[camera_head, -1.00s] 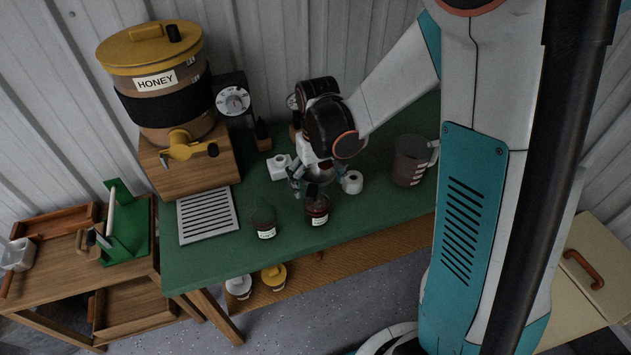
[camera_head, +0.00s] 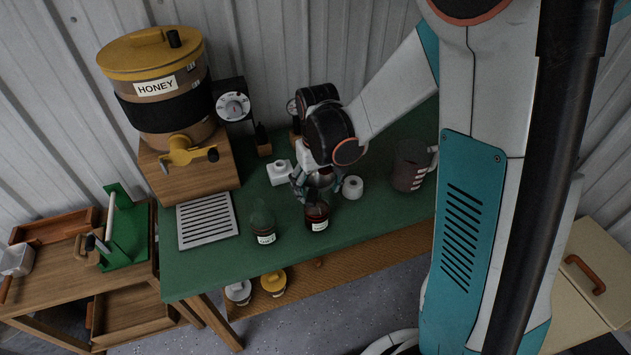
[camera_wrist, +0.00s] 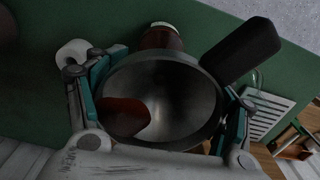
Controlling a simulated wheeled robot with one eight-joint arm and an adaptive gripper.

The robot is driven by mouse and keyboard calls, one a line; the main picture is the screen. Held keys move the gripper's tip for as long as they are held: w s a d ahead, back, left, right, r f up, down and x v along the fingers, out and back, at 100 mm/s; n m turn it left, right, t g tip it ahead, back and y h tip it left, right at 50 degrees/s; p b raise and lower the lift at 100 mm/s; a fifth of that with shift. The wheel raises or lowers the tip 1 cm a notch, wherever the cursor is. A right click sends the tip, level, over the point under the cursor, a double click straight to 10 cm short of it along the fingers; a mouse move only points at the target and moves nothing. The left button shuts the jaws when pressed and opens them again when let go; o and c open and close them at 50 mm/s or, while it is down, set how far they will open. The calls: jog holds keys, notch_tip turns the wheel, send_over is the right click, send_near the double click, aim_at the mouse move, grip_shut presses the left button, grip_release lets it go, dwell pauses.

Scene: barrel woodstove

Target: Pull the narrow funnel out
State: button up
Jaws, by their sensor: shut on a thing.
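The metal funnel (camera_wrist: 165,95), with a wide round bowl and a dark handle (camera_wrist: 240,50), fills the middle of the wrist view. My gripper (camera_wrist: 165,110) is shut on it, with teal fingers on both sides of the rim. In the head view my gripper (camera_head: 316,184) is low over the green table, just behind a dark red jar (camera_head: 317,214) with a white label. That jar also shows past the rim in the wrist view (camera_wrist: 161,37). A reddish-brown patch shows in the bowl. The funnel's spout is hidden, so I cannot tell whether it sits in anything.
A clear labelled jar (camera_head: 264,225) stands left of the red jar. White pieces stand on both sides of my gripper, left (camera_head: 280,173) and right (camera_head: 352,187). A measuring jug (camera_head: 408,166) is farther right. The honey tank (camera_head: 155,95) and slotted tray (camera_head: 206,221) are left.

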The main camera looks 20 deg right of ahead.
aim_at(317, 174)
jog(key=shift+r+p, duration=0.7)
jog(key=shift+r, duration=0.45)
jog(key=shift+c, duration=0.8)
jog(key=shift+r+p, duration=0.9)
jog(key=shift+r, duration=0.45)
jog(key=shift+r+p, duration=1.05)
jog(key=shift+r, duration=0.45)
